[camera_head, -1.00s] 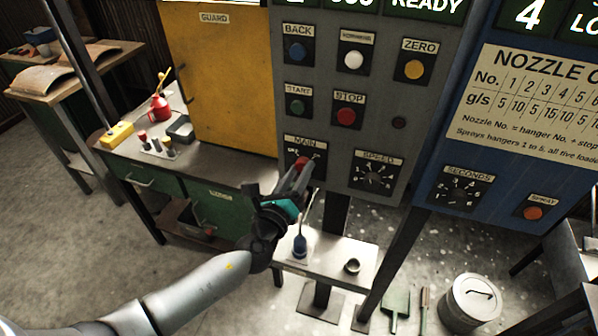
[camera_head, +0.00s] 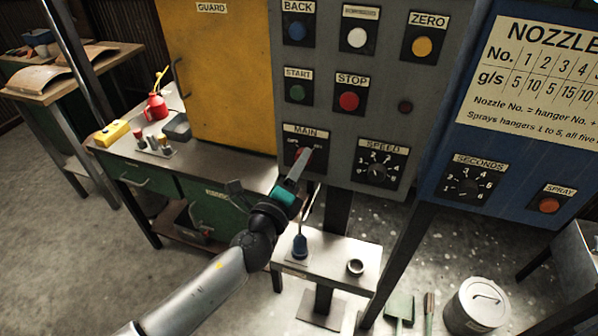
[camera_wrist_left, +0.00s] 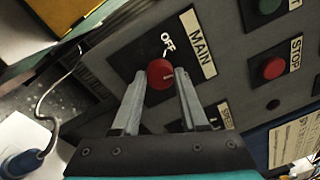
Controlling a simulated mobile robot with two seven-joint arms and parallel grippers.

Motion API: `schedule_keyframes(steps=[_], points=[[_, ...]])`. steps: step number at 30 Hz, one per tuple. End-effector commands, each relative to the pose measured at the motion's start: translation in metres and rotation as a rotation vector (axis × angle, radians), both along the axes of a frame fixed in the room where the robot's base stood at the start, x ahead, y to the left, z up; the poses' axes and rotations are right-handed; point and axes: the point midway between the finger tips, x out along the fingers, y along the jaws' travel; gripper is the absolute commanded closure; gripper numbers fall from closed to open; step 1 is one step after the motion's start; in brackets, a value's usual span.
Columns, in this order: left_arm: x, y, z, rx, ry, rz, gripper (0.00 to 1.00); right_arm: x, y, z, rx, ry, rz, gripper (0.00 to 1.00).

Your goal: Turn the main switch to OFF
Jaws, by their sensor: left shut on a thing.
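The main switch is a red round knob (camera_head: 299,152) on a black plate under the MAIN label, low on the grey control panel (camera_head: 330,120). In the left wrist view the red knob (camera_wrist_left: 160,73) sits between my fingertips, just below the word OFF. A faint pale mark shows on its face, but I cannot tell its exact direction. My left gripper (camera_head: 303,155) reaches up from below and is shut on the knob; its fingers (camera_wrist_left: 157,82) flank the knob from both sides. In the head view the fingers partly hide the knob. My right gripper is not in view.
The SPEED dial (camera_head: 378,168) is just right of the switch, and the STOP button (camera_head: 349,100) is above. A small metal table (camera_head: 335,262) with a blue-handled tool (camera_head: 299,246) stands below. A yellow guard (camera_head: 215,80) is at the left.

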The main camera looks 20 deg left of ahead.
Motion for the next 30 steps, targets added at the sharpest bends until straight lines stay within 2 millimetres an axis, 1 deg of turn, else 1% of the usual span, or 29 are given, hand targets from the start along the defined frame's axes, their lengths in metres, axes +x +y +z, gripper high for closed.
schedule_keyframes(steps=[1, 3, 12, 21, 30], points=[[0.000, 0.000, -0.003, -0.050, 0.002, 0.001, 1.00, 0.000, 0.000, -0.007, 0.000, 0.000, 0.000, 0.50], [0.000, -0.001, -0.003, -0.117, 0.004, 0.000, 1.00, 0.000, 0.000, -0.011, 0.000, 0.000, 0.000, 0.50], [0.000, -0.001, -0.002, -0.402, 0.014, 0.001, 1.00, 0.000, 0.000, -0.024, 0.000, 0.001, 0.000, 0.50], [0.000, -0.001, -0.001, -0.681, 0.023, 0.000, 1.00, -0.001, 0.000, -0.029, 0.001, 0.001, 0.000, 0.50], [0.000, -0.001, -0.001, -0.898, 0.031, 0.001, 1.00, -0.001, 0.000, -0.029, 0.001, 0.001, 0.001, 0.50]])
